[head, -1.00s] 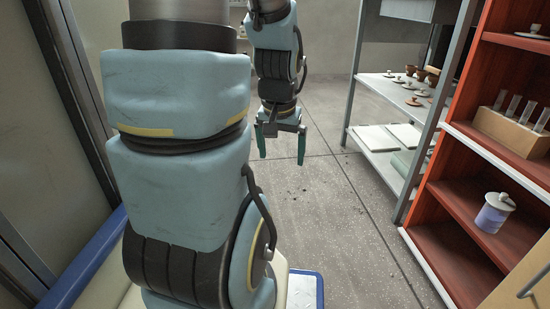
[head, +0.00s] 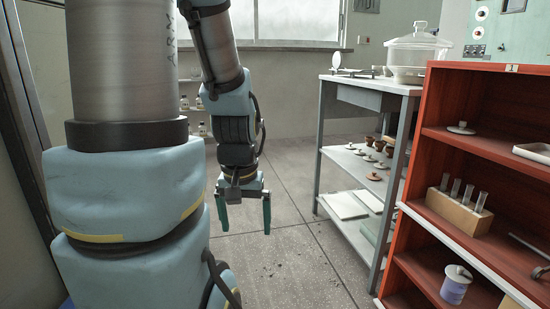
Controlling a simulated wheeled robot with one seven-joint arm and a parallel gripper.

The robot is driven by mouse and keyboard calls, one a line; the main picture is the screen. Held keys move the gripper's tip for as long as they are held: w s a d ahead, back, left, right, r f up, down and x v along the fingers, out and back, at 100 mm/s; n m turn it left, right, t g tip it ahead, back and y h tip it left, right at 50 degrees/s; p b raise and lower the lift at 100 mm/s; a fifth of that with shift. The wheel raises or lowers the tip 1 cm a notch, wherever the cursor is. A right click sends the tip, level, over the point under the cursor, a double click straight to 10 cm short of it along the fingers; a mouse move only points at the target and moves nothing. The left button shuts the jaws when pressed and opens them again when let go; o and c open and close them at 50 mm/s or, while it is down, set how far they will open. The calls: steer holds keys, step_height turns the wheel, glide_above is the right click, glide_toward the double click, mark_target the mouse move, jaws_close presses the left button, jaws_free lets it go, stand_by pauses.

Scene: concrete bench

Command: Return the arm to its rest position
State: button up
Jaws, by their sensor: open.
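My gripper (head: 243,212) hangs from my arm left of the middle of the head view. Its two green fingers point down and stand apart, with nothing between them. It is above the speckled floor, clear of the shelves and the bench. My upper arm fills the left part of the view and hides what is behind it.
A red shelf unit (head: 415,172) at the right holds a test tube rack (head: 462,213) and a lidded jar (head: 455,285). Behind it, a grey bench (head: 376,83) bears a glass desiccator (head: 417,55). The floor (head: 305,262) between gripper and bench is clear.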

step_height(320, 180, up, 39)
steer(key=p, duration=3.6)
steer(key=shift+r+p, duration=0.15)
steer(key=shift+p, duration=0.2)
steer(key=shift+c, duration=0.2)
